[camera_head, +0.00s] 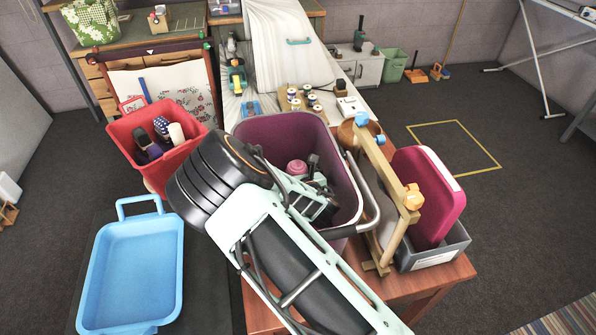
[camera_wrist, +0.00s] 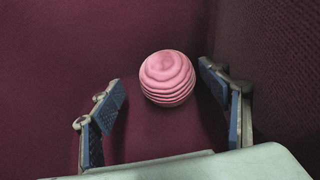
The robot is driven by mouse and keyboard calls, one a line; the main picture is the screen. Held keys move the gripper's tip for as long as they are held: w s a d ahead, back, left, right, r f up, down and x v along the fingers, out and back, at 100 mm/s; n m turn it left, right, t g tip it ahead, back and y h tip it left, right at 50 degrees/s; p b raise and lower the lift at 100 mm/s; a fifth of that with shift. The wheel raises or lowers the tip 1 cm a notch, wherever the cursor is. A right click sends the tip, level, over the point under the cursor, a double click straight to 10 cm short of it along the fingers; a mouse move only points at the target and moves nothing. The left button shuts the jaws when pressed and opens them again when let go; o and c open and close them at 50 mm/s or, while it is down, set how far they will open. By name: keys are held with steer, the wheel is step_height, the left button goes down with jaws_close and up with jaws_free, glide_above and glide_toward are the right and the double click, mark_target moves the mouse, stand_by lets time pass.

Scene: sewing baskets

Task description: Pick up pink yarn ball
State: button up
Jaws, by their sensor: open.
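The pink yarn ball (camera_wrist: 167,78) is round with ridged bands and lies inside the purple basket (camera_wrist: 60,60). In the head view the ball (camera_head: 297,168) shows partly, just beyond my gripper (camera_head: 318,182). The basket (camera_head: 345,190) stands on the wooden table, and my arm reaches down into it. In the wrist view my gripper (camera_wrist: 167,105) is open, with one blue-padded finger on each side. The ball sits between and slightly beyond the fingertips, nearer the right one. I see a gap on the left; contact on the right cannot be told.
The basket walls rise close around my gripper. A red basket (camera_head: 120,135) with bottles stands to the left, and a blue tray (camera_head: 95,275) lies in front of it. A wooden frame (camera_head: 390,200) and a grey bin (camera_head: 455,240) with a magenta board stand close on the right.

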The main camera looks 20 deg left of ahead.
mark_target(295, 167)
steer(key=shift+d+x, duration=0.15)
steer(key=shift+x, duration=1.2)
steer(key=shift+d+x, duration=0.15)
steer(key=shift+x, duration=1.25)
steer(key=shift+w, duration=0.15)
steer(key=shift+c, duration=0.7)
steer(key=c, duration=1.2)
steer(key=shift+c, duration=0.2)
